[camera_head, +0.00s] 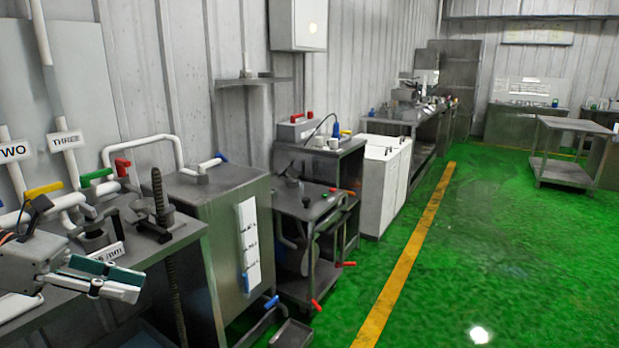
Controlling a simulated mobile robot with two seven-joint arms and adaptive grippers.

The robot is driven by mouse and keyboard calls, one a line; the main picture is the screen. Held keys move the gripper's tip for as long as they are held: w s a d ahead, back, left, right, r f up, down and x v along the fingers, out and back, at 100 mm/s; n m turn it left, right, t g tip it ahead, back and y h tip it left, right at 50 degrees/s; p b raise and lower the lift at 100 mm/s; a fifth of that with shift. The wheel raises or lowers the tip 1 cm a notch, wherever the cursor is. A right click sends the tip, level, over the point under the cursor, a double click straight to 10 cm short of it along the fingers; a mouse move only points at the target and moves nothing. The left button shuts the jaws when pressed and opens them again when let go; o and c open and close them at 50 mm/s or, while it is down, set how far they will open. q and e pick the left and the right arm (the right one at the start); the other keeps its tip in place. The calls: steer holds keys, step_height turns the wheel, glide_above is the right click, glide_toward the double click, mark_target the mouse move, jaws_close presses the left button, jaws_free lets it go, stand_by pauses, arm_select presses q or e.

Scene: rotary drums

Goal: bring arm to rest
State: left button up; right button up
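My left gripper (125,281) reaches in from the lower left, with a grey body and two fingers, one with a teal pad. It is in front of the metal bench, near the small dark fixture with a white label (106,252). The fingers lie close together in this view, and I cannot tell whether a gap is between them. I see nothing held in them. My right gripper is not in view.
Pipes with yellow, green and red handles (96,177) run above the bench at left. A metal drum cabinet (222,230) stands beside it, then a cart (305,210) and white cabinets (380,185). The green floor (500,250) at right is open.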

arm_select(q)
step_height(320, 180, down, 24)
steer(key=a+n+t+y+p, duration=0.3)
steer(key=n+t, duration=0.8)
steer(key=n, duration=1.5)
steer(key=s+d+f+n+g+y, duration=0.4)
steer(key=s+d+f+n+y, duration=0.2)
steer(key=s+d+f+n, duration=0.8)
step_height(320, 180, down, 5)
steer(key=d+n, duration=0.3)
steer(key=shift+s+g, duration=0.3)
steer(key=shift+g, duration=0.1)
